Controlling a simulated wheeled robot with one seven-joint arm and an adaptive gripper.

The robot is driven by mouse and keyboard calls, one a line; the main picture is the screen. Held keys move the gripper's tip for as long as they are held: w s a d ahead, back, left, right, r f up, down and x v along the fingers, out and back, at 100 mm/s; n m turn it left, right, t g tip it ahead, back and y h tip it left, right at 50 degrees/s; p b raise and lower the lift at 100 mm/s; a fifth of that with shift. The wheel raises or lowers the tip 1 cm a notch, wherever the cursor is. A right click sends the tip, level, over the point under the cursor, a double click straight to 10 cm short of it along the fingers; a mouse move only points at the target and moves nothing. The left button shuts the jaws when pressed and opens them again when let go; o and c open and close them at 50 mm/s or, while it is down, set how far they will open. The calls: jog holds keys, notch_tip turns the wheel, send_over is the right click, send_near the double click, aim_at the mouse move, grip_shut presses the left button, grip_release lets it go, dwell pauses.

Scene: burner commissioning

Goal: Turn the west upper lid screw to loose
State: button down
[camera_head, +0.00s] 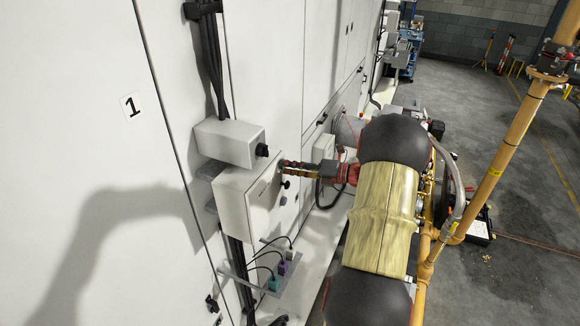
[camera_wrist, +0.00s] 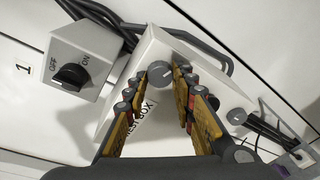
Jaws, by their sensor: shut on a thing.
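The pale lidded box (camera_head: 234,207) is mounted on the white cabinet wall. In the wrist view its lid (camera_wrist: 185,142) has two round grey screws. One lid screw (camera_wrist: 160,73) sits between my fingertips at the lid's far edge; the other lid screw (camera_wrist: 237,116) stands free to the right. My gripper (camera_head: 281,165) reaches the box's upper right edge in the head view and hides the gripped screw there. In the wrist view my gripper (camera_wrist: 163,80) is shut on that screw. Its turn position cannot be read. Lettering ending in "BOX" is partly hidden by a finger.
A switch box (camera_head: 228,140) with a black OFF/ON knob (camera_wrist: 72,75) is just above the lidded box. Below is a bracket (camera_head: 238,283) with several plugs and cables. Yellow pipework (camera_head: 500,160) stands on the right. Open floor (camera_head: 480,100) lies beyond.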

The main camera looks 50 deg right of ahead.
jog(key=m+y, duration=0.1)
jog(key=m, duration=0.5)
jog(key=m+y, duration=0.1)
jog(key=m, duration=0.5)
jog(key=shift+d+m+t, duration=0.15)
jog(key=shift+m+t, duration=0.25)
jog(key=shift+f, duration=0.1)
dwell(0.3)
jog(key=c, duration=1.5)
grip_release()
jog(key=v, duration=1.2)
jog(key=shift+d, duration=0.1)
